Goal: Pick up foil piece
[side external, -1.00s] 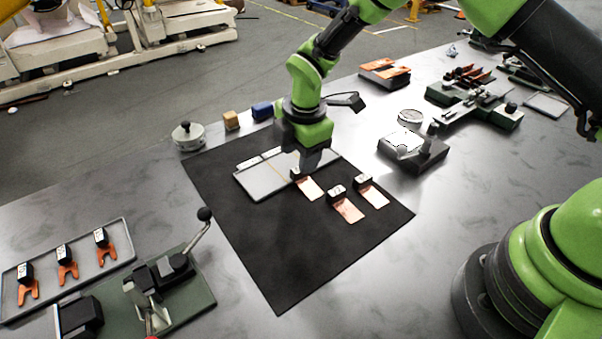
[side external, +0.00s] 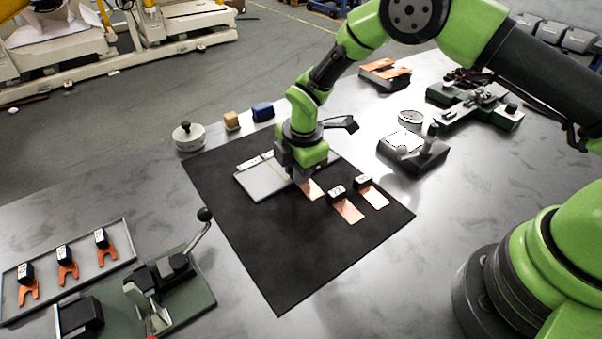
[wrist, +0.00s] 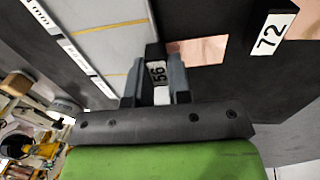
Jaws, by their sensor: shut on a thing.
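A copper foil piece (side external: 312,188) lies on the black mat (side external: 270,245), just right of the grey tray's edge. Its black block, labelled 56 (wrist: 157,72), sits between my fingers in the wrist view. My gripper (side external: 297,176) is pointing down at the mat and is shut on this block; in the side view it hides the block. The foil (wrist: 198,51) sticks out beyond the fingers in the wrist view. Two more foil pieces with black blocks, one (side external: 347,210) and another (side external: 373,195), lie to the right; a block labelled 72 (wrist: 271,35) shows in the wrist view.
The grey sectioned tray (side external: 262,181) lies against my gripper's left. A lever press (side external: 165,285) and a tray with several orange forked pieces (side external: 110,262) stand front left. A grey device (side external: 415,150) stands right of the mat. The mat's front is clear.

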